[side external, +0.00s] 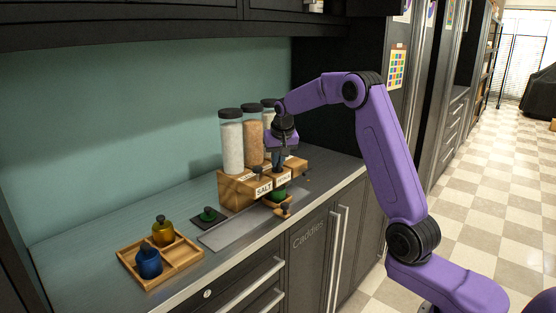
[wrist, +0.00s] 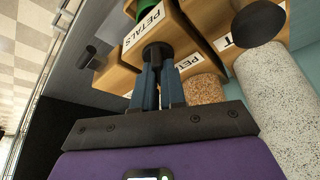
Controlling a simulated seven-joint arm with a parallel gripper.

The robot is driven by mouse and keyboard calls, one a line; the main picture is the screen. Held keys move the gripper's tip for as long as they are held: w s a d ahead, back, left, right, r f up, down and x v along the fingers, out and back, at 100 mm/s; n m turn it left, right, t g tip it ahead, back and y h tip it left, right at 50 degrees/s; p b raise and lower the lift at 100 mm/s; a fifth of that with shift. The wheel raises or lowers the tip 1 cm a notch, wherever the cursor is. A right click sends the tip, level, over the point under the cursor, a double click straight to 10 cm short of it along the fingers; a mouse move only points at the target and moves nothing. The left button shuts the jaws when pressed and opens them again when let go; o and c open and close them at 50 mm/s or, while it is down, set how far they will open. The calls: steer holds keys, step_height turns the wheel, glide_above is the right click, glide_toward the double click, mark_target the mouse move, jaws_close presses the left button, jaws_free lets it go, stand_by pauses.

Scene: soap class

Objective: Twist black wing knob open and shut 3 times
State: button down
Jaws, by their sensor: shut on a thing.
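A wooden dispenser block (side external: 236,190) carries tall clear jars with black lids on the counter. One jar holds white grains (side external: 232,147), another tan grains (side external: 252,143). My gripper (side external: 279,163) is in front of the block's right part, pointing down. In the wrist view, my gripper's blue fingers (wrist: 158,88) are shut on a black knob (wrist: 157,54) by a PETALS label (wrist: 143,22). The fingers hide much of the knob, so its wing angle is unclear. Another black knob (wrist: 258,27) shows farther right, in front of the white-grain jar.
A green container (side external: 279,195) stands below the dispenser, close under my gripper. A wooden tray (side external: 183,262) at the left holds a yellow bottle (side external: 163,231) and a blue bottle (side external: 148,262).

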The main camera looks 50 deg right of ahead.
steer(key=shift+m, duration=0.3)
steer(key=c, duration=1.2)
jaws_free()
steer(key=shift+r, duration=0.15)
steer(key=v, duration=1.7)
steer(key=shift+a, duration=0.25)
steer(key=shift+s, duration=0.1)
